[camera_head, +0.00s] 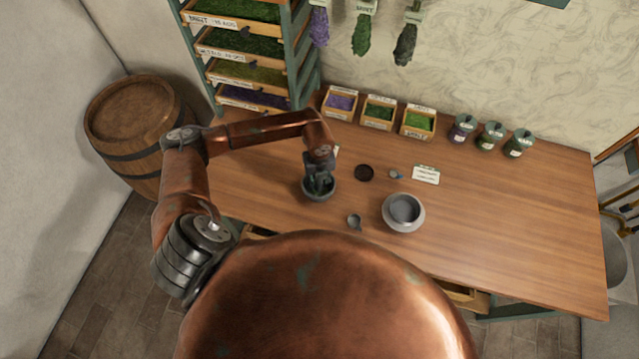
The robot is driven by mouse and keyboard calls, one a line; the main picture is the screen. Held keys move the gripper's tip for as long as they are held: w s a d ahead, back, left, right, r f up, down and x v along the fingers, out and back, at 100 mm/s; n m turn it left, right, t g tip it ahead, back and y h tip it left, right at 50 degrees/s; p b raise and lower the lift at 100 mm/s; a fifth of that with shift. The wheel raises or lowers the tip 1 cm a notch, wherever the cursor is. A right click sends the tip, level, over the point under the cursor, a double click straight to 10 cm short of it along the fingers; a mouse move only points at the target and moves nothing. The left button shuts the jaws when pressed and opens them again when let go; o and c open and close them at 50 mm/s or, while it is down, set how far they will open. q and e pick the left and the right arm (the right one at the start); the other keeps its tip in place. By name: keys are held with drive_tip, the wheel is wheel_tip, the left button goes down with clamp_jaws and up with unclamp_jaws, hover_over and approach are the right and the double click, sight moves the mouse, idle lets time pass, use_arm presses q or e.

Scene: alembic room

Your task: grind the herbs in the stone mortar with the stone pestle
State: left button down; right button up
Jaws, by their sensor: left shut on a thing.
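My right gripper is not in view.
Herb boxes (378,112) and jars (490,136) line the back. The table's right side is clear. A barrel (135,110) stands left.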

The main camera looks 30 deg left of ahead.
sight(317, 181)
use_arm(q)
drive_tip(key=shift+s, duration=0.75)
drive_tip(key=shift+r+p, duration=1.4)
drive_tip(key=shift+r, duration=0.3)
drive_tip(key=shift+r+p, duration=1.7)
drive_tip(key=shift+r, duration=1)
drive_tip(key=shift+f, duration=0.1)
